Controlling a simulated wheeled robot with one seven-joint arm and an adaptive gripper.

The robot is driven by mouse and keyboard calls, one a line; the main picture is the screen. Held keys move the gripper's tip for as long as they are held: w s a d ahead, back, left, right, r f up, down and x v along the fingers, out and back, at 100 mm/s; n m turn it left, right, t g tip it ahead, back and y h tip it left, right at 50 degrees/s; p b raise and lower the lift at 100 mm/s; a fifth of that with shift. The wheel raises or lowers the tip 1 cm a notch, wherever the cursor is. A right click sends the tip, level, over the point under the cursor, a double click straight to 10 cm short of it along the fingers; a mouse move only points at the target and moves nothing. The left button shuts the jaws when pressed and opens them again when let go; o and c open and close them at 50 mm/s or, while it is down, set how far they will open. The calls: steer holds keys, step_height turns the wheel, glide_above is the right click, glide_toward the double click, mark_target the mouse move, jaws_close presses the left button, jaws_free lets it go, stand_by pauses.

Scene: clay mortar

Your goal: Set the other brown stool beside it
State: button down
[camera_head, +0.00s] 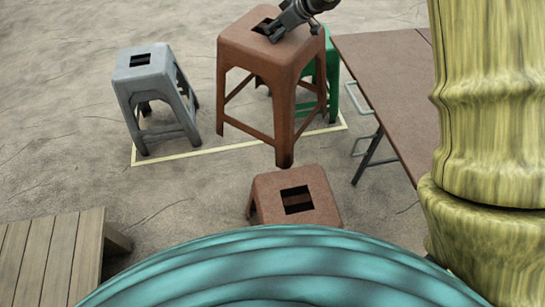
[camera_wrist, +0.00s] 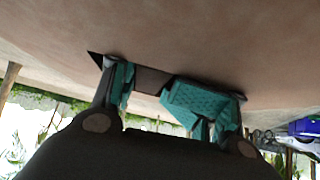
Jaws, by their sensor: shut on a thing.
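My gripper (camera_head: 268,28) is shut on a brown stool (camera_head: 262,52) at the slot in its seat, in the upper middle of the head view. The held stool is roughly upright and looks raised off the floor, though the gap below its legs is hard to judge. In the wrist view my fingers (camera_wrist: 160,88) reach into the dark slot, with the stool's seat (camera_wrist: 215,45) close above them. A second brown stool (camera_head: 267,191) with a dark slot stands lower down, nearer to me. Its lower part is mostly hidden.
A grey stool (camera_head: 132,72) stands left of the held stool. A green stool (camera_head: 333,72) is partly hidden behind it. A pale yellow outline (camera_head: 190,153) marks the floor. A brown table (camera_head: 390,75) is at right and a wooden platform (camera_head: 50,250) at lower left. Floor between is clear.

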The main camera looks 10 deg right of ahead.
step_height(320, 180, down, 38)
steer(key=b, duration=2.9)
steer(key=shift+r, duration=0.25)
steer(key=shift+c, duration=2.1)
jaws_free()
steer(key=shift+f, duration=0.1)
steer(key=p+v, duration=0.6)
steer(key=v, duration=0.6)
steer(key=shift+p, duration=0.3)
